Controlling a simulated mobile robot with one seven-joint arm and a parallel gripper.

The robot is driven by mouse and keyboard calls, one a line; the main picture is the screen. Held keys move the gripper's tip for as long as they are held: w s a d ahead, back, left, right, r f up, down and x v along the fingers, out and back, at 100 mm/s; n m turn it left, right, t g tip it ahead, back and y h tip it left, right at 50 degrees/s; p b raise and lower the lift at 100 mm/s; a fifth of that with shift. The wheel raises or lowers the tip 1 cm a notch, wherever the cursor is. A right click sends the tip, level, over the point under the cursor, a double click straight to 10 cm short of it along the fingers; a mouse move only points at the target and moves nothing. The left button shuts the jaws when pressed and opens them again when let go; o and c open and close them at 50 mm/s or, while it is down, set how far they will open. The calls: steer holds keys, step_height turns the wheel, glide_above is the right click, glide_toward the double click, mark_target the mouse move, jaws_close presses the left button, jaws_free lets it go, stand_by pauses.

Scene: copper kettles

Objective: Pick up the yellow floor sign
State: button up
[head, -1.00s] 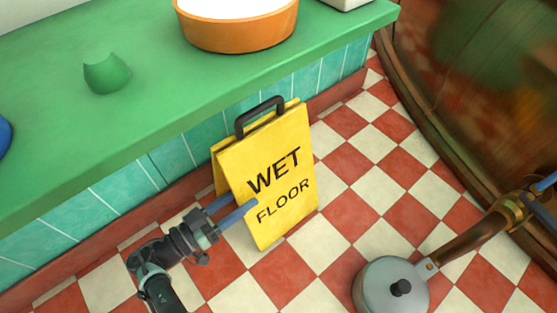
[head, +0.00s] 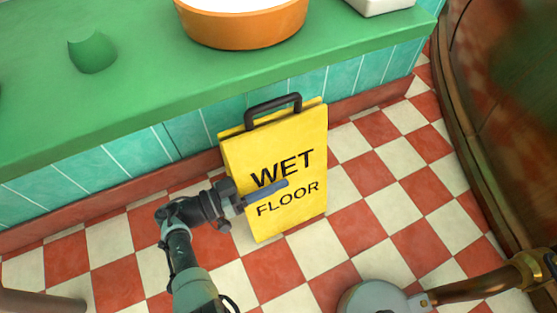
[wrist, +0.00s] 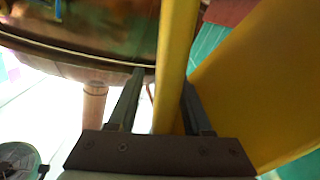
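The yellow floor sign (head: 300,140) reads WET FLOOR and stands upright as a folded board on the tiles against the counter's base. Its black handle (head: 273,108) is on top. My gripper (head: 268,192) reaches in from the left side at mid-height. One blue-grey finger lies across the sign's front face; the other is hidden behind the front panel. In the wrist view, the yellow panel edge runs between the two fingers of my gripper (wrist: 163,80). A gap shows beside the left finger, so the gripper looks open around the panel. The right finger is close to the panel.
The green counter (head: 130,110) overhangs behind the sign, with an orange bowl (head: 245,28) on it. A grey lidded pan (head: 372,299) is at the bottom right. A large copper vessel (head: 505,110) curves along the right. Checkered floor right of the sign is clear.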

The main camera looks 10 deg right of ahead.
jaws_close()
stand_by(1.2)
steer(key=shift+r, duration=0.2)
